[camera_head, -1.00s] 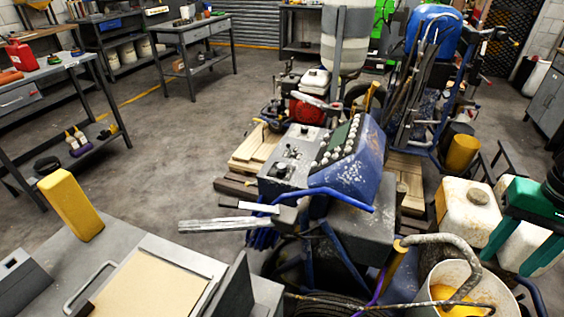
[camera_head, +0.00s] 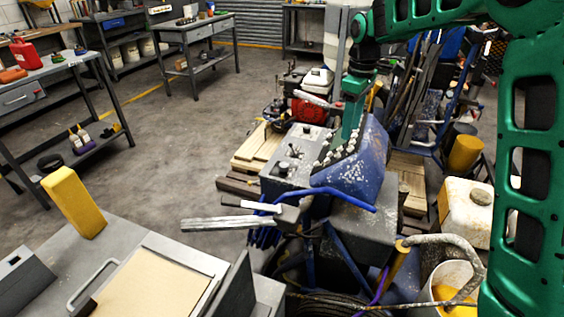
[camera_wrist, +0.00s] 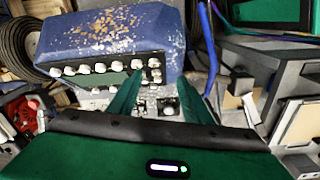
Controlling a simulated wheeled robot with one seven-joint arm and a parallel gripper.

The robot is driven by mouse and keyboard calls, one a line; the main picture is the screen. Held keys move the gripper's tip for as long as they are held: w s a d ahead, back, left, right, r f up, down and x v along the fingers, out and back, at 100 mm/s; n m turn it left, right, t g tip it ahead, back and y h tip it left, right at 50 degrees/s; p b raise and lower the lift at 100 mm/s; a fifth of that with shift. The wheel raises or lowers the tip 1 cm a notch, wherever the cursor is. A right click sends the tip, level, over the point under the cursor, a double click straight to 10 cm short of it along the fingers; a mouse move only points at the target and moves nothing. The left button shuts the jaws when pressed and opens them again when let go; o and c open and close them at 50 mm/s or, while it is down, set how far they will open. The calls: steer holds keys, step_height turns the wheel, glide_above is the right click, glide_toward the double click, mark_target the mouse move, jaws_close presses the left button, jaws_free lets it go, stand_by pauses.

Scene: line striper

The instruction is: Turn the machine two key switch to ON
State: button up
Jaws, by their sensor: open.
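The machine is a worn blue console (camera_head: 362,172) with rows of white knobs and a speckled grey panel (camera_head: 280,180) on its left. Small dark switches (camera_head: 283,167) stand on that panel; their labels and settings are too small to read. In the wrist view, the blue housing (camera_wrist: 115,30) and its knob row show beyond the fingers. A small dark switch-like part (camera_wrist: 168,108) shows between the fingers. My green gripper (camera_wrist: 160,82) is open and empty, pointing at the console. In the head view, it hangs over the knob area (camera_head: 346,135), and contact cannot be told.
A blue tubular handle (camera_head: 340,191) and a grey metal bar (camera_head: 225,224) jut from the machine's front. A bench with a yellow block (camera_head: 73,203) stands front left. A bucket (camera_head: 450,290) and a white container (camera_head: 465,212) stand at right.

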mark_target(284, 164)
steer(key=w+a+f+n, duration=0.3)
steer(key=a+f+n, duration=0.1)
steer(key=a, duration=0.5)
steer(key=w+a+f+n, duration=0.3)
steer(key=a, duration=0.7)
step_height(284, 164, down, 11)
steer(key=shift+s+r, duration=0.1)
steer(key=shift+s, duration=0.05)
steer(key=c, duration=1)
steer(key=shift+c, duration=0.3)
